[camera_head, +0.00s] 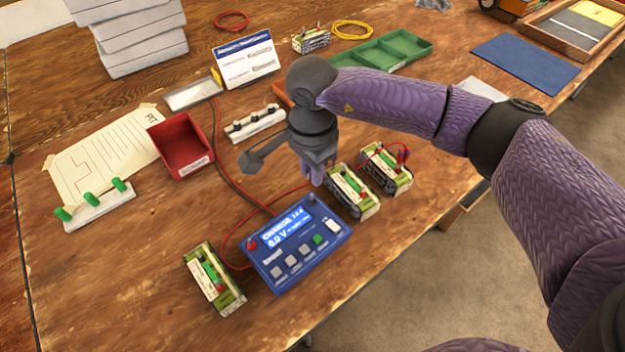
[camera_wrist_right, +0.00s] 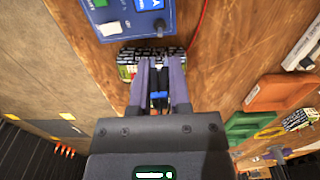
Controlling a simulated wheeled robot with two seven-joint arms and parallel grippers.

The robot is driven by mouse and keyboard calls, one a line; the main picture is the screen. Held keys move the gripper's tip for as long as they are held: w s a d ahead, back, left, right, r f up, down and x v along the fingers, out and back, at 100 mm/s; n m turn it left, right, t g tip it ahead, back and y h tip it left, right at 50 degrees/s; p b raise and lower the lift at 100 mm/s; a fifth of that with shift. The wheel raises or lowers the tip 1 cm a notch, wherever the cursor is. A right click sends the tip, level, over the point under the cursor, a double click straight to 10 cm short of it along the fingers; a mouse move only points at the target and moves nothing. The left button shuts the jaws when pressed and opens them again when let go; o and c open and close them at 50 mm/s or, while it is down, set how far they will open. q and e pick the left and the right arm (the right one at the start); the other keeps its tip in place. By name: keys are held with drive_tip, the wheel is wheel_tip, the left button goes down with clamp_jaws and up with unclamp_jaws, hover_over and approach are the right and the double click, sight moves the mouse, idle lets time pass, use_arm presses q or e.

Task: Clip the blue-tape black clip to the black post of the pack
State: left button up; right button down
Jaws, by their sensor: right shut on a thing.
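My right gripper (camera_head: 318,176) is low over the near-middle pack (camera_head: 350,192), a green and white block beside the blue charger (camera_head: 298,243). In the right wrist view its two fingers (camera_wrist_right: 160,95) are shut on the black clip with blue tape (camera_wrist_right: 158,99). The fingertips and clip overlap the pack (camera_wrist_right: 125,68) there; I cannot tell whether the clip touches a post. The black post is hidden or too small to make out. A second pack (camera_head: 387,168) stands just right, and a third (camera_head: 213,280) left of the charger. My left gripper is not in view.
A red bin (camera_head: 181,146), a white block with black knobs (camera_head: 255,124) and a white block with green pegs (camera_head: 95,206) stand to the left. Red and black leads cross the table by the charger. The table edge is close right of the packs.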

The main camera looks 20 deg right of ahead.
wheel_tip(320, 180, up, 4)
drive_tip(key=shift+r+p, duration=0.1)
drive_tip(key=shift+p, duration=0.25)
drive_tip(key=shift+d, duration=0.1)
drive_tip(key=w+d+m, duration=0.2)
drive_tip(key=d+m, duration=0.3)
drive_tip(key=m, duration=0.1)
drive_tip(key=w+d+m, duration=0.2)
drive_tip(key=d+m, duration=0.4)
drive_tip(key=w+d+m+b, duration=0.1)
drive_tip(key=w+d+m, duration=0.1)
drive_tip(key=d+m, duration=0.3)
drive_tip(key=shift+w+d+f+m, duration=0.2)
drive_tip(key=shift+w+m, duration=0.2)
drive_tip(key=shift+m, duration=0.1)
drive_tip(key=shift+f, duration=0.55)
